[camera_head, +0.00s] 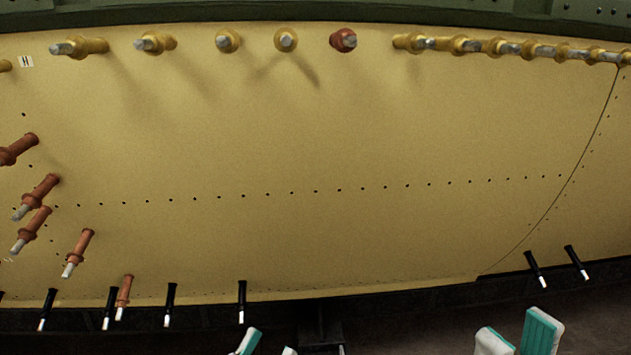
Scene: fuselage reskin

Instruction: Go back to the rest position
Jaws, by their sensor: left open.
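My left gripper (267,346) shows at the bottom edge, left of the middle. Its two white fingertips, one with a teal pad, stand apart with nothing between them. My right gripper (515,337) shows at the bottom right. Its white fingers with teal pads are also apart and empty. Both grippers are below the lower edge of the yellow-tan fuselage skin panel (330,120) in the picture, and neither appears to touch it. The rest of both grippers and the arms are out of view.
Gold fasteners (228,41) and one red fastener (343,40) line the panel's top. Copper-coloured fasteners (79,253) stick out at the left. Black pins with white tips (242,302) stand along the lower edge. A row of empty holes crosses the panel. A green frame (300,12) runs above.

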